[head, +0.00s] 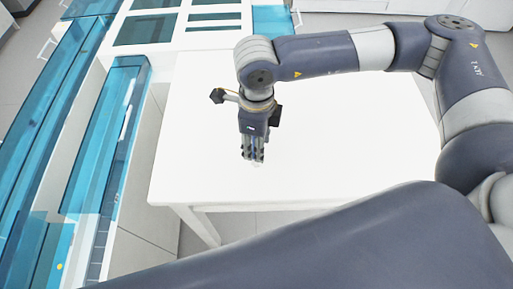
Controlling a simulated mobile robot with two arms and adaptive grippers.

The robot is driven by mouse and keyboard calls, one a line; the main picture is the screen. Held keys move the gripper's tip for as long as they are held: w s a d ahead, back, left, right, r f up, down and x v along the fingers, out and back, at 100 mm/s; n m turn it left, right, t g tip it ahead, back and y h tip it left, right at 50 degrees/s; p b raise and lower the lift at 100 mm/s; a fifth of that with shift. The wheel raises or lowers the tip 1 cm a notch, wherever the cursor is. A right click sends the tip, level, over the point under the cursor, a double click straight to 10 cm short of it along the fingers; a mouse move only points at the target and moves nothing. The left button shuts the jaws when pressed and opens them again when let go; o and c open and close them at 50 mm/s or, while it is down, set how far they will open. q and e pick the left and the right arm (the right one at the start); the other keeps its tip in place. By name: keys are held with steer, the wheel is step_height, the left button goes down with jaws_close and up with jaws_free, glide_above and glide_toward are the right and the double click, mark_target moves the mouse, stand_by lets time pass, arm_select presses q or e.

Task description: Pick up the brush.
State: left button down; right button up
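My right gripper (253,156) points down over the white table, left of the table's middle. Its arm comes in from the right. The fingers look close together, with a thin bluish strip between them. They are too small in view to tell whether they are shut on something. No brush can be made out clearly; the fingers may hide it. My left gripper is not in view.
The white table (340,160) looks bare around my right gripper. Blue-topped cabinets and troughs (105,150) run along the left. A white unit with dark recessed panels (150,28) stands behind the table.

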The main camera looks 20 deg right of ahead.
jaws_close()
steer(key=shift+r, duration=0.15)
